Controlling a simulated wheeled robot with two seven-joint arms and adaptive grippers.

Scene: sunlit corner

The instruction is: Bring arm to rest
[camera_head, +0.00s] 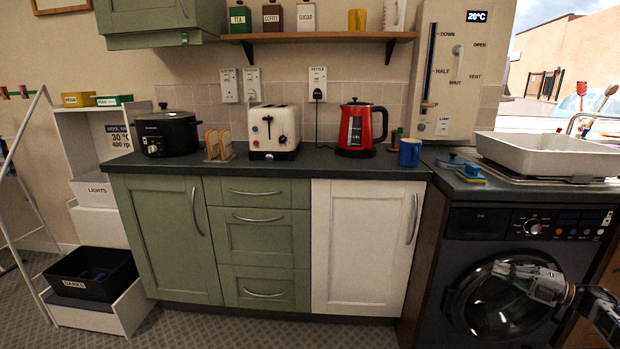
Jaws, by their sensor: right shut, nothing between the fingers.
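My right gripper (508,270) shows at the lower right, with its arm coming in from the right edge. It points left and is shut and empty. It is in front of the round door of the dark washing machine (470,300); I cannot tell whether it touches the door. The washing machine door looks shut. My left gripper and left arm are not in view.
The dark worktop (350,166) holds a slow cooker (168,132), toaster (273,133), red kettle (361,125) and blue mug (410,152). A white sink (548,155) is above the washer. A black bin (92,274) stands at lower left. The floor before the green cupboards is clear.

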